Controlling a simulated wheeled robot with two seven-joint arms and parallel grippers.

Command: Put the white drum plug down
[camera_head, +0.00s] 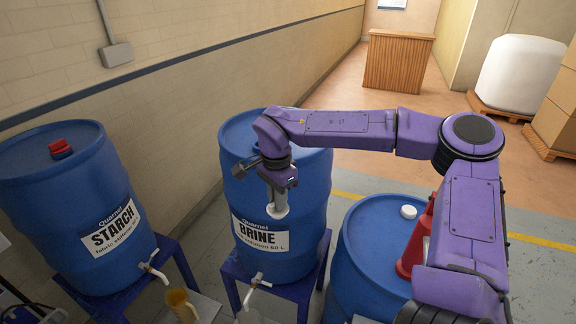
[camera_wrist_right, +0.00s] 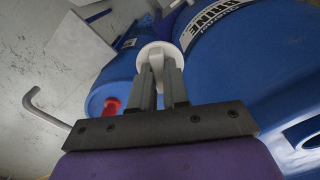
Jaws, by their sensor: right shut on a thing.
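My right gripper (camera_head: 279,190) hangs in front of the upper part of the blue BRINE drum (camera_head: 310,180), pointing down. It is shut on the white drum plug (camera_wrist_right: 158,54), which shows as a round white disc with a stem between the fingers in the right wrist view. In the head view the held plug (camera_head: 279,207) is a pale shape below the fingers, above the BRINE label. Whether it touches the drum wall is not clear. My arm hides part of the drum's top. My left gripper is not in view.
A blue STARCH drum (camera_head: 60,195) with a red plug (camera_head: 60,148) stands at left. Another blue drum (camera_head: 365,250) at right carries a white cap (camera_head: 408,212) and a red cone-shaped object (camera_head: 416,245). A tan jug (camera_head: 181,304) stands below the STARCH tap. A wall runs behind the drums.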

